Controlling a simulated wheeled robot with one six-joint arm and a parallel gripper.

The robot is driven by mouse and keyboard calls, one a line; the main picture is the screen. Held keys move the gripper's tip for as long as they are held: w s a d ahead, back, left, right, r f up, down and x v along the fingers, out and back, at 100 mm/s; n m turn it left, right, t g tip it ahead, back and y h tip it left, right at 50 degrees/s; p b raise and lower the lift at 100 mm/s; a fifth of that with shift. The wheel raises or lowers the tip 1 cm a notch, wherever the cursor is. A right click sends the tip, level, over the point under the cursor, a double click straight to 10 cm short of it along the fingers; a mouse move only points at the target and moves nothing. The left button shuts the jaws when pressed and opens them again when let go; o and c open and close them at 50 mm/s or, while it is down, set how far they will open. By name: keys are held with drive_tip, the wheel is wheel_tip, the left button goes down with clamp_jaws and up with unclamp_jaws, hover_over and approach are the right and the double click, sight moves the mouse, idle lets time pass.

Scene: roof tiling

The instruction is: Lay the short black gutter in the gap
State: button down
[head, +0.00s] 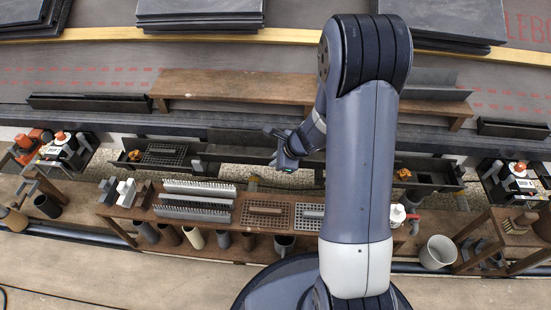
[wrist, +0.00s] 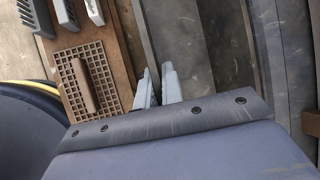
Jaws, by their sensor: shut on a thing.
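A dark length of gutter (head: 238,143) shows left of my gripper (head: 284,152) in the head view, along the eave; its right part is hidden behind my arm. My gripper is shut on it, as far as I can see. In the wrist view the grey fingers (wrist: 159,87) point at a long dark strip (wrist: 172,45). The left eave gutter (head: 128,162) and the right eave gutter (head: 440,182) stand apart, with a gap (head: 232,174) between them over pale ground. Whether the held piece touches either end is hidden.
A brown bench (head: 270,223) in front carries combs, a brown grate (wrist: 82,72) and a grey grate. Pots stand below it. A white bucket (head: 438,252) is at right. Dark troughs (head: 88,102) and slate stacks (head: 200,12) lie on the roof.

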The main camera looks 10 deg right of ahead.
wheel_tip(320, 180, down, 7)
drive_tip(key=b, duration=0.6)
drive_tip(key=shift+f, duration=0.15)
drive_tip(key=shift+w+r, duration=0.1)
drive_tip(key=shift+r, duration=0.1)
idle(0.4)
idle(1.2)
drive_tip(key=c, duration=1.1)
unclamp_jaws()
drive_tip(key=shift+f, duration=0.1)
drive_tip(key=shift+r+p, duration=4)
drive_tip(key=shift+r, duration=0.6)
